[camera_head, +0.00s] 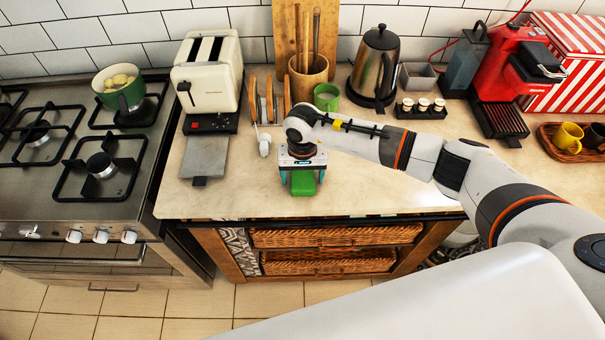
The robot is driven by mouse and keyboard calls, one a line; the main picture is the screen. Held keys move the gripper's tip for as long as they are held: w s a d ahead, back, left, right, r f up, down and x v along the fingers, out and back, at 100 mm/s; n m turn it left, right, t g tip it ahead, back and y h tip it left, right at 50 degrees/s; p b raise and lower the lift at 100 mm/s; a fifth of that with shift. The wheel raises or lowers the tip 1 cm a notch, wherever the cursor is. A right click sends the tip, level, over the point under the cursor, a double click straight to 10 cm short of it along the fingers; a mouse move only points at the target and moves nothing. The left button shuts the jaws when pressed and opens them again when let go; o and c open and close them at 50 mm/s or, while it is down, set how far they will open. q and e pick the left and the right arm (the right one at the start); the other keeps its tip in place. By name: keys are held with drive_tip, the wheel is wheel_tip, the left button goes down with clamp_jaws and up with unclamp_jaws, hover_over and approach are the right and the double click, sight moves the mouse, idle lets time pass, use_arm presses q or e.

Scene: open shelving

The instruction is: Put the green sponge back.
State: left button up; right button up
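The green sponge (303,184) is a small bright green block near the front edge of the counter. My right gripper (303,178) points down over it, with its teal fingertips on either side of the sponge. The gripper body hides the sponge's back part. I cannot tell whether the fingers touch the sponge, or whether it rests on the counter or is slightly raised. My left gripper is out of view.
Behind the gripper stand a wooden rack (268,103), a green cup (327,97) and a utensil pot (308,78). A toaster (208,75) stands left, a kettle (376,65) and spice jars (422,106) right. The counter (235,190) is bare left of the sponge.

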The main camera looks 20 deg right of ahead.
sight(302, 176)
drive_tip(key=shift+r, duration=0.25)
drive_tip(key=shift+w+r, duration=0.1)
drive_tip(key=shift+r, duration=0.1)
wheel_tip(302, 176, up, 12)
drive_tip(key=b, duration=0.3)
drive_tip(key=shift+f+b, duration=0.25)
drive_tip(key=shift+b, duration=0.1)
